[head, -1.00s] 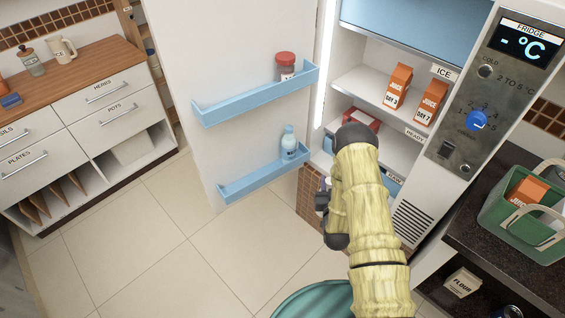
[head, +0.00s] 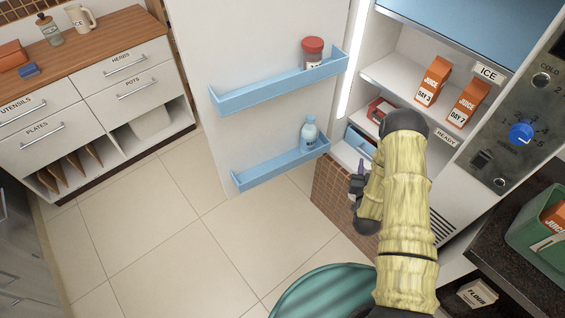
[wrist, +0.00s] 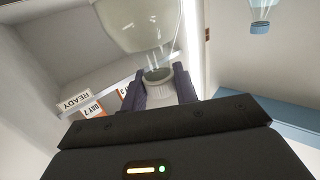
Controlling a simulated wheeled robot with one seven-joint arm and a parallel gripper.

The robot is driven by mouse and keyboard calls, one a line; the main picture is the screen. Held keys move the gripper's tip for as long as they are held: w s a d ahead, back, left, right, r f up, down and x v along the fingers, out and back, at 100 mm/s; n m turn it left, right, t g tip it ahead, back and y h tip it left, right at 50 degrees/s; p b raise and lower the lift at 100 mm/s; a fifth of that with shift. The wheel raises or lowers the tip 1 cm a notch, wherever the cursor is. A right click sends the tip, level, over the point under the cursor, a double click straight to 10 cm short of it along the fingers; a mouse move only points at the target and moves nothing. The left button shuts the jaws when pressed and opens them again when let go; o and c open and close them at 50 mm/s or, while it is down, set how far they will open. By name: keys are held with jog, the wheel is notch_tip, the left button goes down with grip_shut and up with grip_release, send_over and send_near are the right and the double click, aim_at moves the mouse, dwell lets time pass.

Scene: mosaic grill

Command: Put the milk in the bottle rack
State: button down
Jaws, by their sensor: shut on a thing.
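My gripper (wrist: 157,76) is shut on the neck of a pale, see-through bottle (wrist: 140,25), which I take to be the milk; its body runs out of the top of the wrist view. In the head view my gripper (head: 357,186) shows only in part beside my arm, low in front of the open fridge, and the held bottle cannot be made out. Two light blue racks are on the inside of the fridge door. The lower rack (head: 285,165) holds a pale blue bottle (head: 309,132); the upper rack (head: 270,92) holds a red-lidded jar (head: 313,53).
The fridge shelf (head: 385,85) bears two orange juice cartons (head: 433,82). The open door (head: 225,50) stands left of my arm. A green basket (head: 535,215) sits on a dark counter at right. The tiled floor (head: 150,230) at left is clear.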

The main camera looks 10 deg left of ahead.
jog(key=shift+w+a+r, duration=0.1)
jog(key=shift+w+a, duration=0.05)
jog(key=shift+a, duration=0.3)
jog(key=s+a+r+n+g+y+b, duration=0.1)
jog(key=s+a+r+n+y+b, duration=0.1)
jog(key=a, duration=0.5)
jog(key=s+a+r+n+g+y+b, duration=0.1)
jog(key=s+a+r+n+y+b, duration=0.2)
jog(key=a+b, duration=0.4)
jog(key=s+a+r+n+g+y+b, duration=0.2)
jog(key=s+a+r+n+y+b, duration=0.1)
jog(key=a, duration=0.6)
jog(key=s+y+b, duration=0.1)
jog(key=y+b, duration=0.1)
jog(key=y, duration=0.1)
jog(key=shift+s+a+r, duration=0.15)
jog(key=shift+s, duration=0.25)
